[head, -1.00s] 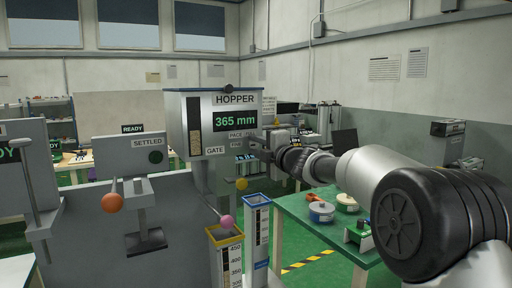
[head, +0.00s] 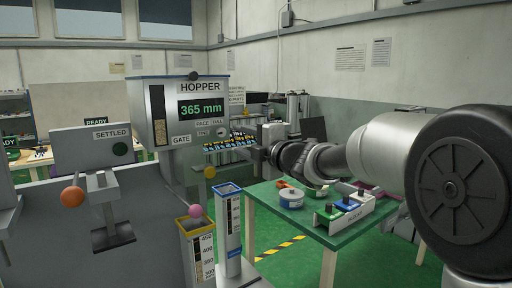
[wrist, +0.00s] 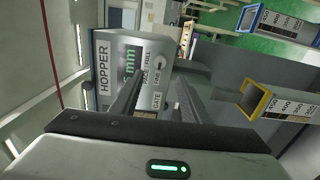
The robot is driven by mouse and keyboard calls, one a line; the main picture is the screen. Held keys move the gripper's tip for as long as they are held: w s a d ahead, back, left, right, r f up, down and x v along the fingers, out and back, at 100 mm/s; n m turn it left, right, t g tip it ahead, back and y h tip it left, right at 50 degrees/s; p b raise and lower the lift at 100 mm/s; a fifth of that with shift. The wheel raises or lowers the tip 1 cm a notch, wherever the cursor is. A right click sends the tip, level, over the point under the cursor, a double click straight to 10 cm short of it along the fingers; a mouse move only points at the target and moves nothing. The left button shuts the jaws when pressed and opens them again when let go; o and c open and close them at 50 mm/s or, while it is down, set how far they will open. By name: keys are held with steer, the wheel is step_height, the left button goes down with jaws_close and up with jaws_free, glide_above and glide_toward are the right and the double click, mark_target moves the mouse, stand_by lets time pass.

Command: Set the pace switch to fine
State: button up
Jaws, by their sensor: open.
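The hopper (head: 172,100) is a grey box with a green "365 mm" display and labels for pace, full, fine and gate. The pace switch (head: 222,132) looks like a small round dial beside the "FINE" label; it also shows in the wrist view (wrist: 158,65). Its setting is too small to read. My gripper (head: 254,150) is to the right of the hopper face in the head view. In the wrist view my gripper (wrist: 158,88) is open and empty, its fingers pointing toward the label panel. Contact with the switch cannot be told.
A yellow-rimmed column (head: 197,224) and a blue-rimmed column (head: 228,188) stand below the hopper. A green table (head: 262,197) with coloured items stands right. The settled panel (head: 90,150) is left.

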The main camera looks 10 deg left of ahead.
steer(key=v, duration=0.6)
steer(key=shift+s+d, duration=0.2)
steer(key=shift+d, duration=0.05)
